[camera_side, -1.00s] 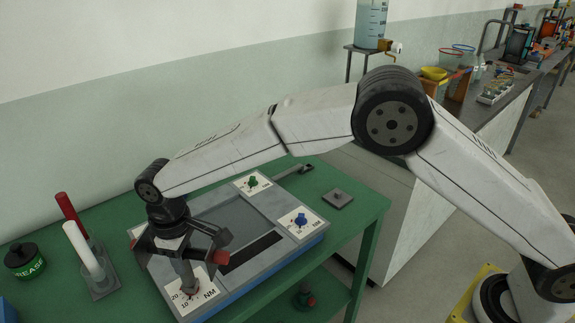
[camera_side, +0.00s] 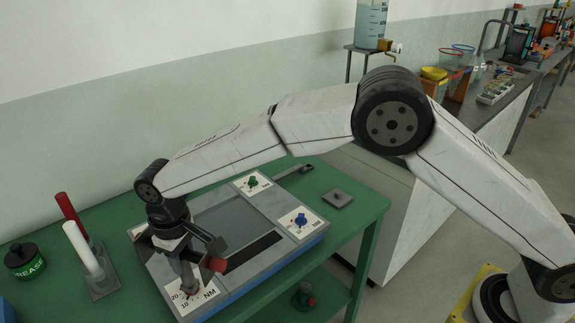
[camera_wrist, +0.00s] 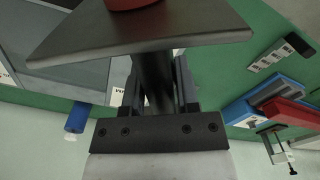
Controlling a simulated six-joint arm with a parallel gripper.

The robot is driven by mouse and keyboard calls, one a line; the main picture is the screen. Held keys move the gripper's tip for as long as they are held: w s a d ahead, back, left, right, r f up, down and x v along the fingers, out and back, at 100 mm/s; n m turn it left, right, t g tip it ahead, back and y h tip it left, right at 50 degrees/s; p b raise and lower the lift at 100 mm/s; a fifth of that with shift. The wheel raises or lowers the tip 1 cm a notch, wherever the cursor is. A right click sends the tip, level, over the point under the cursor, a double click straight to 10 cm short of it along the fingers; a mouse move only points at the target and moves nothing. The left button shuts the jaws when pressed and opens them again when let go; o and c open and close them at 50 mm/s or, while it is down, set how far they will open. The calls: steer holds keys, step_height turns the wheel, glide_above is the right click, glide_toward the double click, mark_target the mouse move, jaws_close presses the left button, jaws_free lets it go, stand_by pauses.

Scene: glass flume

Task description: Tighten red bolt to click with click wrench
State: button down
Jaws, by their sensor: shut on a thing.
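My gripper (camera_side: 186,258) points down over the near-left corner of the grey fixture (camera_side: 207,215). It is shut on the dark shaft (camera_wrist: 155,80) of the click wrench, which has a red end (camera_side: 217,265) on its crossbar. The wrench stands about upright, its lower end over a white plate marked 10, 20 and NM (camera_side: 206,297). The red bolt cannot be made out under the wrench, so I cannot tell how they sit together. In the wrist view, a dark flat part and a red end fill the top.
A green bolt (camera_side: 252,181) and a blue bolt (camera_side: 300,220) stand on other white plates of the fixture. A holder with a red stick (camera_side: 70,217) and a white stick (camera_side: 82,248) is at left, beside a grease tin (camera_side: 25,261). A small grey plate (camera_side: 337,198) lies at right.

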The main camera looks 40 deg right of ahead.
steer(key=shift+a+r+n, duration=0.1)
steer(key=shift+n, duration=0.4)
steer(key=shift+r, duration=0.25)
steer(key=shift+r, duration=2.2)
